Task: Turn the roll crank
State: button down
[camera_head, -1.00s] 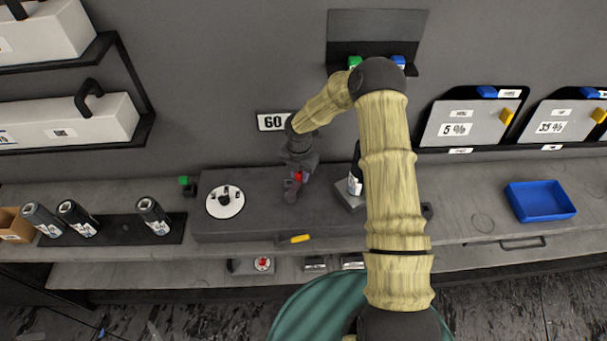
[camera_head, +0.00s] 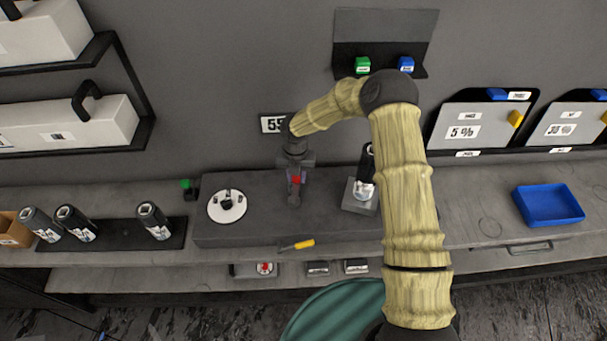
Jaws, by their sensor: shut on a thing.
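My gripper (camera_head: 294,192) points down at the middle of the dark grey bench block (camera_head: 265,230). It is shut on a small part with red showing between the fingers, which looks like the roll crank (camera_head: 296,181). The fingers hide most of the crank, and I cannot tell its angle. A white round dial (camera_head: 228,206) with dark pegs lies on the block to the left of my gripper. A number sign (camera_head: 272,124) on the wall behind is partly covered by my arm and begins with a 5.
A dark bottle on a grey stand (camera_head: 360,195) is right of my gripper. A yellow-handled tool (camera_head: 303,244) lies at the block's front edge. A wall shelf (camera_head: 380,75) holds green and blue blocks.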

jog(key=shift+w+r, duration=0.1)
jog(key=c, duration=1.1)
grip_release()
notch_tip(320, 180, up, 17)
jog(key=b, duration=0.4)
jog(key=shift+r, duration=0.15)
